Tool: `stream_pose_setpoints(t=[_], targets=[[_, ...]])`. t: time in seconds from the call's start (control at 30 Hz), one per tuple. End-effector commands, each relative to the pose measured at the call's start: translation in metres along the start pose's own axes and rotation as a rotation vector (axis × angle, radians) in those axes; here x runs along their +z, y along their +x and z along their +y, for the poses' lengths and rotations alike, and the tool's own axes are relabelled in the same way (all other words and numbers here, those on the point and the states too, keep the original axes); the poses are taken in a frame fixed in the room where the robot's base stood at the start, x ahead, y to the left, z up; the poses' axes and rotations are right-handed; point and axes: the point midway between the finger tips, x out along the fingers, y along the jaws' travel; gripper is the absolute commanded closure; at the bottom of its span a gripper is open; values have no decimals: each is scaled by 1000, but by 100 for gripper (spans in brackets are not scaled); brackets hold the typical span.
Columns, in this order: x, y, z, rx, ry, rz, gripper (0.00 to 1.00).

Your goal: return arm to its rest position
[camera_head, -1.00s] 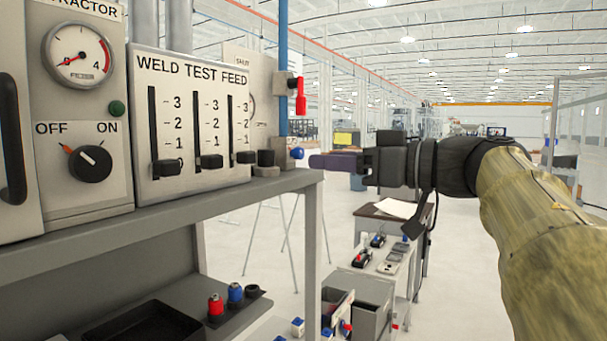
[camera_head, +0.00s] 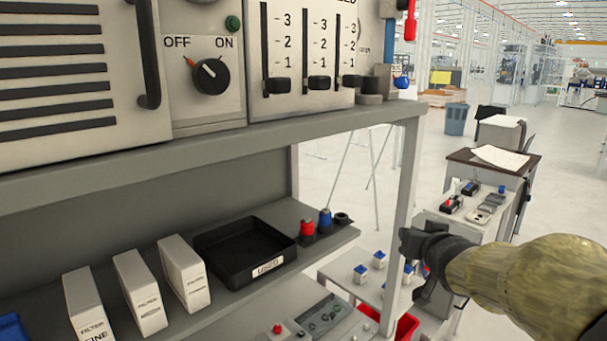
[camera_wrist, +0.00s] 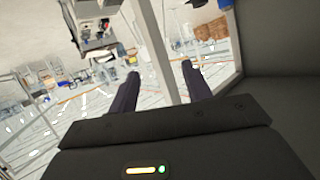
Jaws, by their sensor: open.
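My gripper (camera_head: 408,240) is at the end of my arm (camera_head: 530,278), which wears a tan sleeve and enters from the right in the head view. The gripper is low, close to the right front post of the grey shelf unit (camera_head: 404,170); I cannot tell whether it touches. In the wrist view the two dark fingers of my gripper (camera_wrist: 160,72) stand apart with nothing held. A pale post (camera_wrist: 158,30) shows between them, and its distance is unclear.
A black tray (camera_head: 225,262) and white filter boxes (camera_head: 140,290) stand on the lower shelf. A control panel with sliders (camera_head: 305,50) sits above. A cart (camera_head: 470,222) and a desk (camera_head: 490,160) are at the right. Open floor lies behind.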

Motion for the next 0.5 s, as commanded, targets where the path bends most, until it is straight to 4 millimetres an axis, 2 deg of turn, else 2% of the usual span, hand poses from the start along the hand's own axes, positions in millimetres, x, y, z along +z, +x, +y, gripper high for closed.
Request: stream_pose_setpoints(t=[0.03,0.1,0.17,0.3,0.4,0.5], targets=[[34,0,-3,22,-10,-92,51],[76,-4,-5,51,-29,-218,51],[113,-11,-7,67,-46,-328,51],[193,-40,-16,72,-95,-591,51],[243,-70,-24,54,-130,-775,51],[277,-96,-31,27,-155,-913,51]])
